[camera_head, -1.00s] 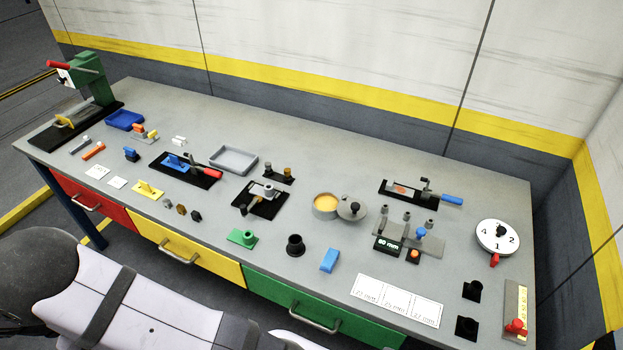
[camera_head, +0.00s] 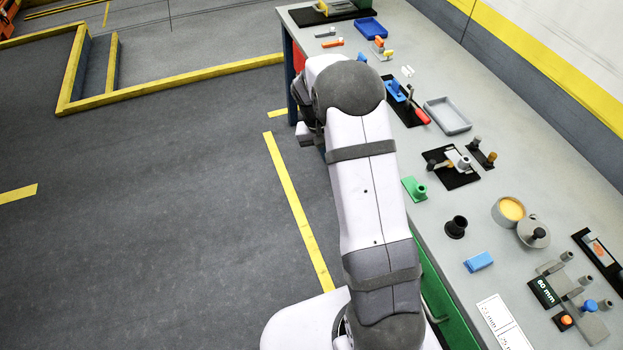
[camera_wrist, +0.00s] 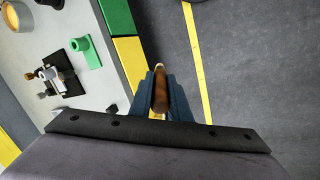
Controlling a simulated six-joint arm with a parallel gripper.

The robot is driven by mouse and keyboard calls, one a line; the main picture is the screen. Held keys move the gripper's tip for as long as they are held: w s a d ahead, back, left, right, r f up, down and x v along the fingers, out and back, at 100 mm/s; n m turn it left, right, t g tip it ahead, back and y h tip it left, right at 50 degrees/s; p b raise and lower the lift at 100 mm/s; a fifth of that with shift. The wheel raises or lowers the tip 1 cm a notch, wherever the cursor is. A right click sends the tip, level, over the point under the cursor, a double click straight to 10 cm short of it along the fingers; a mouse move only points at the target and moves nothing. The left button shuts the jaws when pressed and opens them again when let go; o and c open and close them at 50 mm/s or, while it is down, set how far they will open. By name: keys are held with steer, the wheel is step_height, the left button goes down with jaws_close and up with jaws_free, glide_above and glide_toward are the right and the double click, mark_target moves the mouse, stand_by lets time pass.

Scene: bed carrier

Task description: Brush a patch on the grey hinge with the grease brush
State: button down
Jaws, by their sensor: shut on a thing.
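My gripper (camera_wrist: 160,92) is shut on a brown wooden handle (camera_wrist: 160,96), seen end-on in the wrist view. A small pale tip shows beyond it; I take this for the grease brush. The held thing is over the floor in front of the bench, beside the yellow drawer. In the head view my arm hides the fingers and the brush. A black plate with grey parts (camera_head: 453,166) lies on the bench, perhaps bearing the grey hinge, but I cannot be sure. That plate also shows at the left of the wrist view (camera_wrist: 62,82), apart from my gripper.
A green block with a socket (camera_head: 414,189) and a black cup (camera_head: 456,227) stand near the bench's front edge. An open pot of yellow contents (camera_head: 509,211) has its lid (camera_head: 533,232) beside it. A grey tray (camera_head: 447,116) lies farther back.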

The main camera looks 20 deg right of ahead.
steer(key=s+d+r+m+t, duration=0.1)
steer(key=d+m, duration=0.2)
steer(key=d, duration=0.9)
steer(key=s+d+r+m+t+h, duration=0.1)
steer(key=d+m, duration=0.3)
steer(key=d, duration=0.8)
steer(key=s+d+r+m+t, duration=0.1)
steer(key=d+r+m+t, duration=0.1)
steer(key=d, duration=1.1)
steer(key=shift+s+r+m+h, duration=0.3)
steer(key=shift+r+m+h, duration=0.1)
steer(key=shift+m, duration=0.3)
steer(key=shift+f+b, duration=2.25)
steer(key=shift+f, duration=0.55)
steer(key=shift+f+b, duration=0.45)
steer(key=shift+b, duration=0.05)
steer(key=shift+b, duration=0.55)
